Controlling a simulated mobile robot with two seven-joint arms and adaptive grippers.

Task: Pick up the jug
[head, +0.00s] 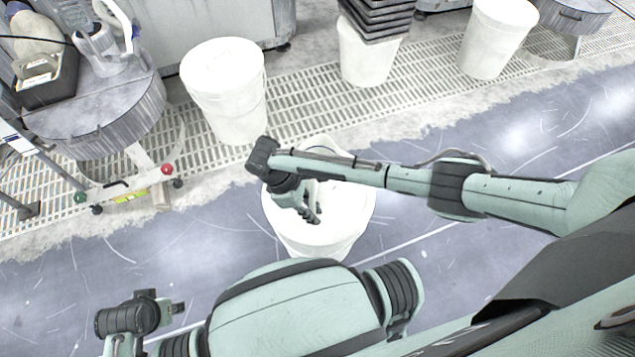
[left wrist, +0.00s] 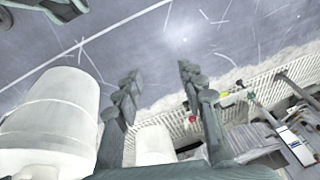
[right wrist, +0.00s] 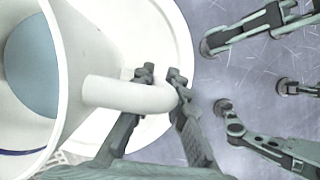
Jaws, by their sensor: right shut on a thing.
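The white jug (right wrist: 95,92) is close up at the left of the right wrist view. Its open mouth shows a bluish inside, and its curved handle sticks out to the right. My right gripper (right wrist: 160,74) is shut on that handle. In the head view my right gripper (head: 314,212) is over a white lidded bucket (head: 335,232). There the jug is largely hidden by my arm and hard to tell from the white bucket. My left gripper (left wrist: 157,76) is open and empty, its fingers well apart. It also shows at the lower left of the head view (head: 178,308).
Another white bucket (head: 225,95) stands on the floor grating behind. A bucket with stacked dark trays (head: 375,20) and a further bucket (head: 497,40) are at the back. A round metal-topped cart (head: 100,110) holding bottles stands left.

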